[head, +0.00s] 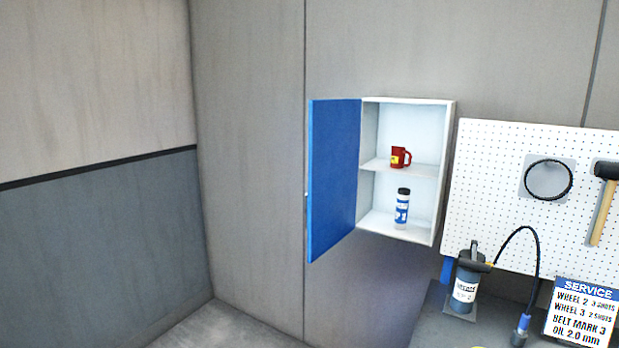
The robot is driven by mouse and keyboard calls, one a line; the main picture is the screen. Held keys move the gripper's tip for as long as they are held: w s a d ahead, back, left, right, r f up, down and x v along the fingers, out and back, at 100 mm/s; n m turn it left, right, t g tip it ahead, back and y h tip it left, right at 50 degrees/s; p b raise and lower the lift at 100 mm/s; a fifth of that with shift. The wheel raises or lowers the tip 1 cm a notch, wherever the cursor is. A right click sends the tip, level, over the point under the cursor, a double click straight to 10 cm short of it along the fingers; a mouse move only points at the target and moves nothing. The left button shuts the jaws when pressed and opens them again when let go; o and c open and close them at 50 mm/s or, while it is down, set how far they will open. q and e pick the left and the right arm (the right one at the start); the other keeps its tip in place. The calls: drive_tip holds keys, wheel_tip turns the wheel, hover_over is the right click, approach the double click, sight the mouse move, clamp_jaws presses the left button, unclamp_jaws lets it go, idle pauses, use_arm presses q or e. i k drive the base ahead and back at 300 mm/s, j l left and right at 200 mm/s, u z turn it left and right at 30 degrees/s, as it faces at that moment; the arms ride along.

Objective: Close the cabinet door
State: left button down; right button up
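A white wall cabinet (447,172) hangs on the grey wall near the middle of the head view. Its blue door (333,178) stands wide open, swung out to the left from the cabinet's left side. On the cabinet's middle shelf (376,166) stands a red mug (398,158) with a yellow patch. On the cabinet floor stands a white and blue bottle (402,210) with a dark cap. Neither of my grippers shows in this view.
A white pegboard (485,190) right of the cabinet holds a black ring (548,160) and a mallet (603,205). Below, a dark bench (430,325) carries a grease container (466,285) with a hose (537,260) and a service sign (582,312). The floor (215,330) at left is clear.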

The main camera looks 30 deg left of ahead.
sight(334, 126)
drive_tip(key=j+z, duration=0.1)
drive_tip(key=j, duration=0.7)
drive_tip(key=j+z, duration=0.1)
drive_tip(key=j, duration=0.75)
drive_tip(key=k+j+z, duration=0.1)
drive_tip(key=j, duration=0.7)
drive_tip(key=k+j+z, duration=0.1)
drive_tip(key=j, duration=0.7)
